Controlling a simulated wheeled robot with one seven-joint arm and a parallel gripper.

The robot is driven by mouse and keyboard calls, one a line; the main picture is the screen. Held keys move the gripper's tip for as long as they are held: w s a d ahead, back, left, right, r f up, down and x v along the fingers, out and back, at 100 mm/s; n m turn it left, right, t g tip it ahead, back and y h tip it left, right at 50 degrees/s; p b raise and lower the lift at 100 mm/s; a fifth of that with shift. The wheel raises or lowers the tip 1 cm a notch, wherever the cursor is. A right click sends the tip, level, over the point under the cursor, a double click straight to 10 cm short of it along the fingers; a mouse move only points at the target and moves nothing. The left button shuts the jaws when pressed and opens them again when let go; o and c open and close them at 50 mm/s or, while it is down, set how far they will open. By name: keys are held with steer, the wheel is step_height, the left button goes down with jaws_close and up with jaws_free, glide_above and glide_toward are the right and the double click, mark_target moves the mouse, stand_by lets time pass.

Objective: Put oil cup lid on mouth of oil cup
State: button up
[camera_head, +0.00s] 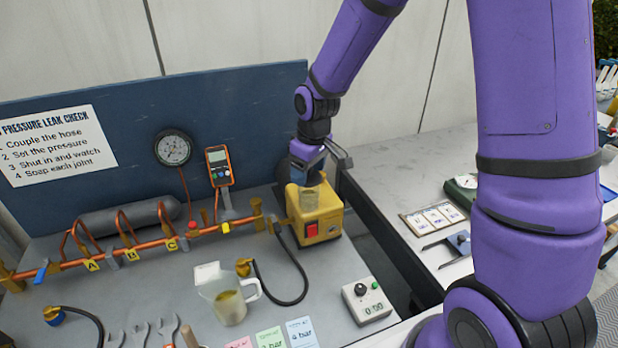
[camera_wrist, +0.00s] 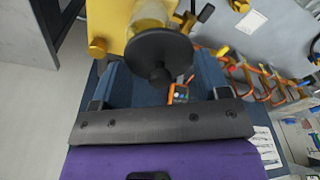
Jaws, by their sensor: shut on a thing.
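The oil cup lid (camera_wrist: 158,52) is a black disc with a knob, seen in the wrist view. My gripper (camera_wrist: 161,78) is shut on its knob, with one blue finger on each side. The oil cup (camera_head: 310,197) is a small clear cup with yellowish content on top of the yellow pump (camera_head: 318,221). In the head view, my gripper (camera_head: 308,172) is right above the cup. In the wrist view, the lid partly covers the cup (camera_wrist: 149,13), hiding its mouth. I cannot tell whether the lid touches the rim.
A dark blue back panel (camera_head: 240,105) stands behind the pump. A copper pipe (camera_head: 150,250) with gauge and valves runs left of it. A measuring jug (camera_head: 230,303), a black hose (camera_head: 290,298) and a small timer box (camera_head: 366,301) lie in front. A gap separates the right-hand bench (camera_head: 400,168).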

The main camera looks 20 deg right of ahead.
mark_target(309, 178)
steer(key=shift+w+d, duration=0.2)
steer(key=shift+w, duration=0.25)
steer(key=shift+w+d+f, duration=0.1)
steer(key=shift+w+f, duration=0.05)
steer(key=shift+f, duration=0.75)
steer(key=shift+w+d+f, duration=0.1)
steer(key=shift+f, duration=0.8)
steer(key=shift+f, duration=0.15)
steer(key=o, duration=1.1)
